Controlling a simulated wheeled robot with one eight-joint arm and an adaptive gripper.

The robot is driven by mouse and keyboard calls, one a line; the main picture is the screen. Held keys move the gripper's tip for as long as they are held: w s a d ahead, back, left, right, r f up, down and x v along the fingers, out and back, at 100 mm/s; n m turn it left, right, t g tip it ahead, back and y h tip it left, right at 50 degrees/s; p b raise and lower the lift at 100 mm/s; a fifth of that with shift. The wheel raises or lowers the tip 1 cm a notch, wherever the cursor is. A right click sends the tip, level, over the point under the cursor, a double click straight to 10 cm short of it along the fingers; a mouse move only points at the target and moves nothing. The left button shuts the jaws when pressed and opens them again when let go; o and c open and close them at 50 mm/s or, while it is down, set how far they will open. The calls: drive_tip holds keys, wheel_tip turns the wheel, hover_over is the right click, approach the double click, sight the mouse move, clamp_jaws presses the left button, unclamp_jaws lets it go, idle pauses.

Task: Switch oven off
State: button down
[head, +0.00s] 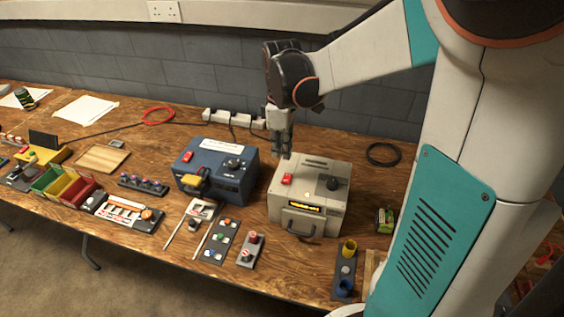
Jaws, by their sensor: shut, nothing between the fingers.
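The oven, a beige box (330,190), stands on the wooden workbench right of the middle in the head view. A red rocker switch (288,178) sits on its top at the left, and a dark knob (333,184) sits further right. A small lit spot (307,195) shows on its top. An amber lit display (304,208) is on its front, above a dark handle (299,230). My gripper (284,153) is shut and empty. It points down above the oven's back left corner, behind the red switch, and appears apart from it. The switch's exact position is too small to tell.
A blue box (225,178) with its own red switch and a yellow part stands close left of the oven. A power strip (233,118) and black cable coil (383,154) lie behind. A green item (384,220) and cup holder (346,268) stand to the right.

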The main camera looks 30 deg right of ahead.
drive_tip(key=shift+r, duration=1.95)
drive_tip(key=s+a+r+m+t, duration=0.2)
drive_tip(key=s+a+m+t, duration=0.5)
drive_tip(key=s, duration=0.7)
drive_tip(key=shift+a+r+m, duration=0.35)
drive_tip(key=shift+a+m, duration=0.65)
drive_tip(key=shift+a, duration=0.3)
